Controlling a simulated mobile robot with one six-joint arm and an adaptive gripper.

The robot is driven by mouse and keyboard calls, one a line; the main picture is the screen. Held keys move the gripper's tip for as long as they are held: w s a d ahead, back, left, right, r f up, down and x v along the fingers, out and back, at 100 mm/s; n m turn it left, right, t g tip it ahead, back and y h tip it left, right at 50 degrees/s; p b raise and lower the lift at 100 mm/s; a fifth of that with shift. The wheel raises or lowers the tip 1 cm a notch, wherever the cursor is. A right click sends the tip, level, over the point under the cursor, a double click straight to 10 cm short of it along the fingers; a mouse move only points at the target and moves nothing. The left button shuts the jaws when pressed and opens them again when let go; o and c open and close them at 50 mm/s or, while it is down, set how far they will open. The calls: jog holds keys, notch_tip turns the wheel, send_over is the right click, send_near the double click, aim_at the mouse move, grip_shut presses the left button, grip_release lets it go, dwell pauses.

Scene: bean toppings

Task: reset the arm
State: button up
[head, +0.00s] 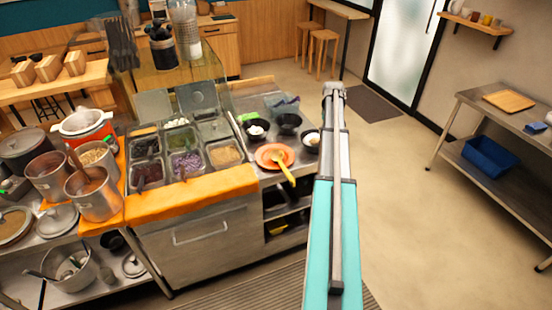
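My arm (343,240), teal and grey, rises from the bottom edge to the middle of the head view. It stands in front of the floor just right of the prep counter (210,245). Its far end is a small grey joint near the middle of the view. I cannot make out any gripper fingers there, so whether my gripper is open or holds anything does not show.
The counter holds topping bins (186,162), black bowls (289,122) and an orange plate (275,156) with a yellow-handled utensil. Steel pots (93,196) stand at left. A steel table (510,125) stands at right. Floor (420,215) between is clear.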

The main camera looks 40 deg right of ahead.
jog(key=shift+a, duration=0.1)
dwell(0.3)
jog(key=w+a+n, duration=0.1)
jog(key=w+a, duration=0.1)
jog(key=a, duration=3.2)
jog(key=s+a+f+b, duration=0.1)
jog(key=s+a, duration=0.5)
jog(key=a, duration=0.7)
jog(key=s+a+n, duration=0.1)
jog(key=s+a, duration=0.5)
jog(key=a, duration=0.7)
jog(key=shift+f+n+b, duration=0.3)
jog(key=shift+f+b, duration=0.05)
jog(key=shift+c, duration=1.1)
jog(key=shift+d, duration=0.1)
